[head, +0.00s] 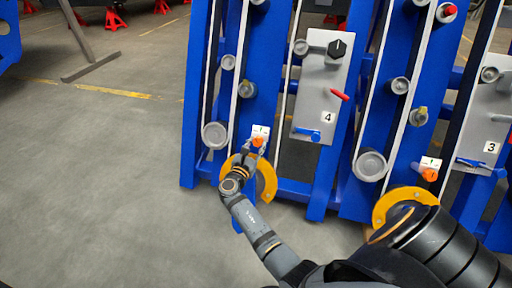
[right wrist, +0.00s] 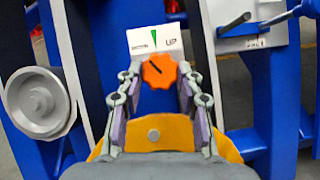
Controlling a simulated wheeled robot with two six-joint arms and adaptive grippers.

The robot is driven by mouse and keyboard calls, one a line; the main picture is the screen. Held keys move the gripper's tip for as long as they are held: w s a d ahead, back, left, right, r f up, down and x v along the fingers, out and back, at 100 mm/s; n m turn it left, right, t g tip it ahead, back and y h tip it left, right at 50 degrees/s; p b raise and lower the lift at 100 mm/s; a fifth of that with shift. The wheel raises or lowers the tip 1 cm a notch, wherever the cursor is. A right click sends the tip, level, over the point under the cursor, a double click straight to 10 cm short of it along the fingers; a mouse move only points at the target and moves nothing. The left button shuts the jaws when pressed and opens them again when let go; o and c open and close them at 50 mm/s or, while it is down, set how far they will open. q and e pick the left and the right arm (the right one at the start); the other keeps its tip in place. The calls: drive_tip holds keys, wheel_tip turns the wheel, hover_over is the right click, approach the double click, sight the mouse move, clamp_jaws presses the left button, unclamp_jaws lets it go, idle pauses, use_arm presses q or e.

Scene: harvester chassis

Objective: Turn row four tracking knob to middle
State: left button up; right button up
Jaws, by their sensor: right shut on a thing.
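The orange tracking knob (head: 258,142) sits low on a blue upright, left of the panel marked 4. In the right wrist view the knob (right wrist: 159,71) has a lobed rim and a black pointer line slanting to the upper left. A white label (right wrist: 155,41) above it has a green mark near its middle and "UP" at its right; the left word is too small to read surely. My right gripper (head: 256,151) is shut on the knob, with a finger on each side in the right wrist view (right wrist: 158,95). My left gripper is not in view.
The grey panel marked 4 (head: 322,85) carries a black knob and red and blue levers. Another orange knob (head: 430,174) is on the upright to the right, near panel 3 (head: 487,125). Grey rollers (head: 215,135) stick out from the uprights. The floor at left is open.

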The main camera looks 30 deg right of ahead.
drive_tip(key=m+g, duration=0.1)
drive_tip(key=m, duration=0.1)
drive_tip(key=m+g, duration=0.1)
drive_tip(key=m, duration=0.2)
drive_tip(key=shift+w+a+g+h+b, duration=0.1)
drive_tip(key=shift+w+g+h+b, duration=0.1)
drive_tip(key=shift+g+h+b, duration=0.2)
drive_tip(key=shift+w+r+m+g, duration=0.1)
drive_tip(key=shift+m+g, duration=0.9)
drive_tip(key=shift+m, duration=0.9)
drive_tip(key=o, duration=1.2)
drive_tip(key=shift+c, duration=0.2)
wheel_tip(320, 180, up, 10)
